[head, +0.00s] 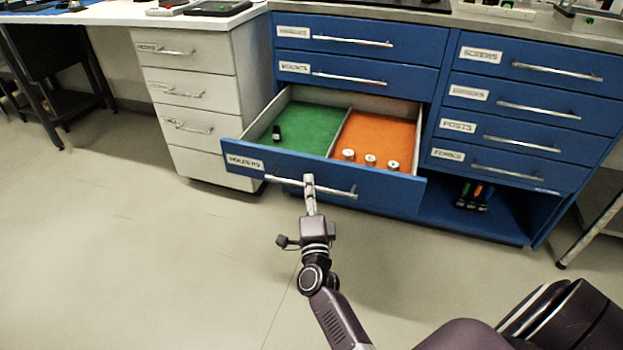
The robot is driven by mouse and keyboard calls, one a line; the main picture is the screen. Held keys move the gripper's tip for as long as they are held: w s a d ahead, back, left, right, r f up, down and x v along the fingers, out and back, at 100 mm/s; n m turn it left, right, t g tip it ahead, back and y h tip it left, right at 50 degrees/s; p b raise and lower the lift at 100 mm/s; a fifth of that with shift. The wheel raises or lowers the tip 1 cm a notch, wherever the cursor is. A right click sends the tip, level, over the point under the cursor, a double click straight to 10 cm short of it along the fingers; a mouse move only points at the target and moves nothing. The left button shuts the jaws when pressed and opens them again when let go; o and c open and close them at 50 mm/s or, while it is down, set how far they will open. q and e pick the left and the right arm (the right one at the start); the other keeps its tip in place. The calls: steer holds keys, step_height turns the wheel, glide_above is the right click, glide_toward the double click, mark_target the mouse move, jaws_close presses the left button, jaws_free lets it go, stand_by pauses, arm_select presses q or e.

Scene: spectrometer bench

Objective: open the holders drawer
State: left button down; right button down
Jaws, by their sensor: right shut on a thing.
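The holders drawer (385,188) is the blue third drawer down in the left stack of the blue cabinet. It is pulled well out, and its inside shows. My right gripper (309,181) is shut on the drawer's silver bar handle (338,192), left of the handle's middle. Inside, a green section (308,124) on the left holds a small black item (276,133). An orange section (375,135) on the right holds three small silver, round-topped pieces (370,160) near the front. My left gripper is not in view.
Two shut blue drawers (400,76) sit above. Shut drawers (560,73) fill the right stack, with an open shelf (500,210) below. A white drawer unit (190,60) stands at the left. The floor (170,270) in front is clear.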

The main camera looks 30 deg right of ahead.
steer(key=shift+a, duration=0.1)
stand_by(0.3)
steer(key=c, duration=2)
jaws_free()
steer(key=shift+c, duration=0.2)
steer(key=shift+s, duration=0.15)
steer(key=v, duration=1.2)
steer(key=shift+f, duration=0.1)
